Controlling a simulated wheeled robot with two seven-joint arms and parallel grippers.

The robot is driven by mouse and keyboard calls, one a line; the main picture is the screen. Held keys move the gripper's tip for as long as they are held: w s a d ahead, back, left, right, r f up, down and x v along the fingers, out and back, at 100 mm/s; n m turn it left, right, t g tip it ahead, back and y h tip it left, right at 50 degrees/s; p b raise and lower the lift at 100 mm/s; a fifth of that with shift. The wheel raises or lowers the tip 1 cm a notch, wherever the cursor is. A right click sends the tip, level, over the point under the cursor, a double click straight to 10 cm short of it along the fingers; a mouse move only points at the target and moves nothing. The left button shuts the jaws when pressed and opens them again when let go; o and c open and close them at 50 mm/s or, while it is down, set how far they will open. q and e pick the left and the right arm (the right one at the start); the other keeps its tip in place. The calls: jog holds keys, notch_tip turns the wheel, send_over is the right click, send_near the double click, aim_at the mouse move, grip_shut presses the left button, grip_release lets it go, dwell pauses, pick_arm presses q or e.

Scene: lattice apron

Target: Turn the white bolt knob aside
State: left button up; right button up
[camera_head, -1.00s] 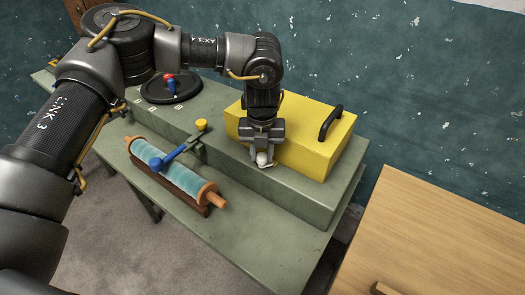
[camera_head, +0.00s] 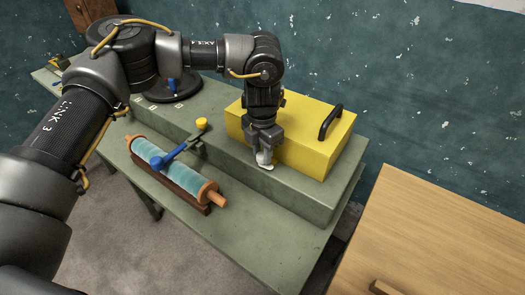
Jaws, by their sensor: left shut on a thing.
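The white bolt knob (camera_head: 265,159) shows at the front face of the yellow box (camera_head: 305,140), low and near its middle. My left gripper (camera_head: 265,155) points down in front of that face and is shut on the knob. The fingers cover part of the knob, and its bolt is hidden. My right gripper is not in the view.
The yellow box has a black handle (camera_head: 330,122) on top and stands on the raised part of a green bench (camera_head: 300,193). A wooden cabinet (camera_head: 440,235) stands at right.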

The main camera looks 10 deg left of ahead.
aim_at(262, 155)
pick_arm(q)
jog(key=shift+m, duration=0.4)
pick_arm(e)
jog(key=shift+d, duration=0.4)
pick_arm(q)
jog(key=o, duration=0.7)
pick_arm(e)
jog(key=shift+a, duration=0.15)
pick_arm(q)
jog(key=shift+r, duration=0.35)
notch_tip(262, 155, up, 10)
jog(key=shift+r+b, duration=0.1)
jog(key=shift+b, duration=0.3)
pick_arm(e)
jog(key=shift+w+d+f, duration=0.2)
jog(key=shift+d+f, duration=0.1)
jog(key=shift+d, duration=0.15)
